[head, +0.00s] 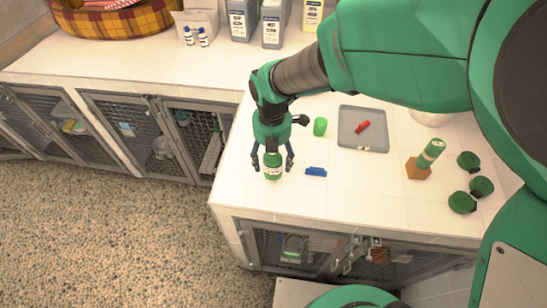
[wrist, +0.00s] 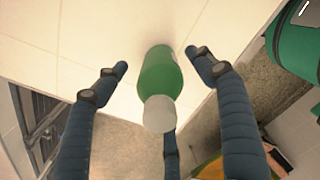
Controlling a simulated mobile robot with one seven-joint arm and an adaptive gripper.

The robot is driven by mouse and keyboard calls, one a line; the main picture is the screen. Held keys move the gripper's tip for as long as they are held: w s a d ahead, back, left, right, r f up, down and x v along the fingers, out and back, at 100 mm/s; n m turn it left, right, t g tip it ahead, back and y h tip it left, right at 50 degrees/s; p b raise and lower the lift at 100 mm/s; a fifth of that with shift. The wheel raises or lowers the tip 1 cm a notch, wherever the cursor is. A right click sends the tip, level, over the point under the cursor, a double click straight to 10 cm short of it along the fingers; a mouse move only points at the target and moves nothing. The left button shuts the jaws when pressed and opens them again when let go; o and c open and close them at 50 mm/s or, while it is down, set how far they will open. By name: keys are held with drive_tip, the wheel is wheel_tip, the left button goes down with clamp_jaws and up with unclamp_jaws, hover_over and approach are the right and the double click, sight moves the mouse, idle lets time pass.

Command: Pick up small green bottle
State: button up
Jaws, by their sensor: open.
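The small green bottle (head: 272,170) stands upright on the white tiled counter, near its left front corner. It has a pale label and a white cap. In the wrist view the green bottle (wrist: 161,76) is seen from above, its white cap toward the camera, between the blue fingers. My gripper (head: 272,158) is directly above and around the bottle's upper part, with fingers spread on both sides. In the wrist view my gripper (wrist: 160,65) is open, with gaps visible between the left and right fingers and the bottle.
A blue object (head: 316,171) lies just right of the bottle. A green cup (head: 320,127) and a grey tray (head: 352,137) holding a red item are behind it. A green-and-white bottle (head: 431,153) on a brown block and several dark green round items stand right. The counter edge is close.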

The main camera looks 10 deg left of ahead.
drive_tip(key=shift+f, duration=0.95)
drive_tip(key=c, duration=1.5)
